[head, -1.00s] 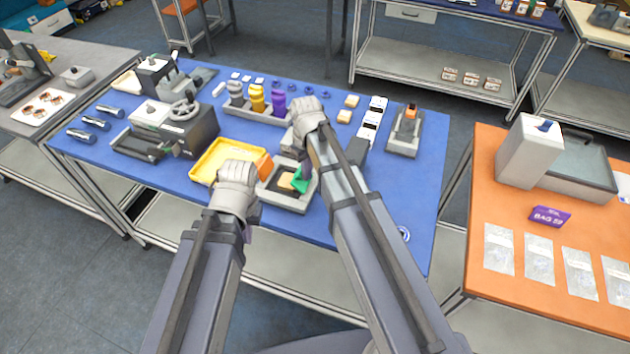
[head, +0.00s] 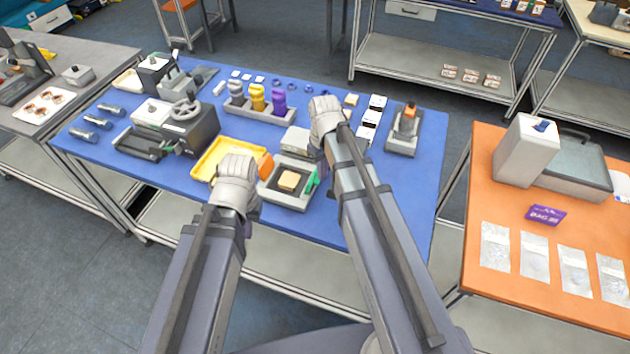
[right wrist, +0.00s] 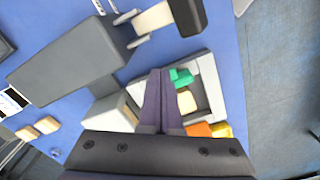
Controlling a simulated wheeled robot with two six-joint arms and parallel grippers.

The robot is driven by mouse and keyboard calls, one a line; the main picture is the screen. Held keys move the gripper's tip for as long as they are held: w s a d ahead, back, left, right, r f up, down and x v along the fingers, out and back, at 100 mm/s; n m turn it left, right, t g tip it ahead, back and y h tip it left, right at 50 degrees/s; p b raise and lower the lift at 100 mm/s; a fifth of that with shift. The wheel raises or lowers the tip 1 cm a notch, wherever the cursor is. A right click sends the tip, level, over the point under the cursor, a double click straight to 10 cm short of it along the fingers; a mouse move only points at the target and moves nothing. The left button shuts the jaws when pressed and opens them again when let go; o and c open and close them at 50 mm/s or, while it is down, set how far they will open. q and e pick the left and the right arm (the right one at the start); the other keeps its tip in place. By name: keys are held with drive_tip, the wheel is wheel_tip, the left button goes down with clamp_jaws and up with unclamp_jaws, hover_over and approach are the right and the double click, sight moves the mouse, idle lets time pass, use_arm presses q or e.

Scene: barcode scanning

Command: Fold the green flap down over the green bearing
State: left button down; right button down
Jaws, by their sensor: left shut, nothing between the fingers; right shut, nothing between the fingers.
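The green flap (head: 313,184) stands at the right side of a grey tray (head: 272,194), beside a tan block (head: 289,181) in its dark recess. It looks narrow and raised, not lying over the block. The right wrist view also shows the green flap (right wrist: 181,77) beside the tan block (right wrist: 187,101). I cannot make out a separate green bearing. My right gripper (head: 326,118) is above and behind the tray; in its wrist view its dark fingers (right wrist: 161,76) are together and empty, close beside the flap. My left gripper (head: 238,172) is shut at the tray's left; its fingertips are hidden.
A yellow tray (head: 207,164) and an orange block (head: 265,166) lie left of the grey tray. A rack (head: 262,113) with coloured pieces stands behind. White boxes (head: 370,119) and a grey fixture (head: 402,140) stand to the right. The blue table's front right is clear.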

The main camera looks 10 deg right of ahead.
wheel_tip(320, 180, up, 8)
drive_tip(key=p, duration=0.7)
drive_tip(key=shift+p, duration=0.3)
drive_tip(key=shift+f, duration=0.1)
drive_tip(key=s+a+f+m+h+b, duration=0.1)
drive_tip(key=s+a+f+b, duration=0.8)
drive_tip(key=s, duration=0.5)
drive_tip(key=shift+a+f+b, duration=0.3)
drive_tip(key=shift+a+b, duration=0.1)
drive_tip(key=shift+a, duration=0.55)
